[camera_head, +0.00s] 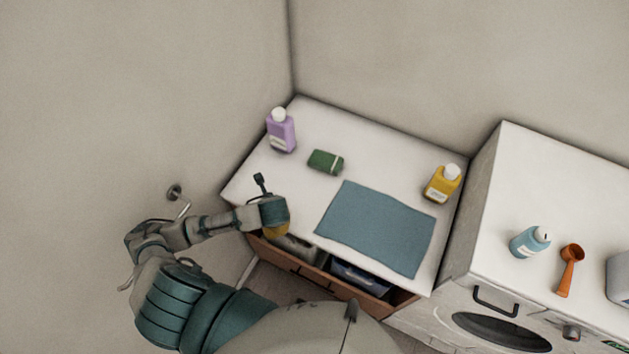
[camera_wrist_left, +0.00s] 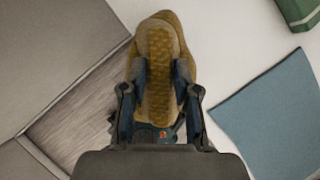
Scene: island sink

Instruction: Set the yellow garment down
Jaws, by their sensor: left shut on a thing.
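The yellow garment (camera_wrist_left: 158,30) is a rolled or folded mustard bundle with a ribbed middle. My left gripper (camera_wrist_left: 161,82) is shut on it, with one finger on each side. In the head view my left gripper (camera_head: 275,217) is by the counter's left front edge, and only a small part of the garment (camera_head: 277,232) shows below it; the rest is hidden. I cannot tell whether the garment touches the counter. The flat blue mat or cloth (camera_head: 375,227) lies on the white counter (camera_head: 385,151), right of the gripper. My right gripper is not in view.
An open drawer (camera_head: 347,291) below the counter's front holds grey and blue items. A purple bottle (camera_head: 282,131), a green packet (camera_head: 325,161) and a yellow bottle (camera_head: 442,184) stand or lie on the counter. A washing machine (camera_head: 497,316) is at right. The counter's middle back is clear.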

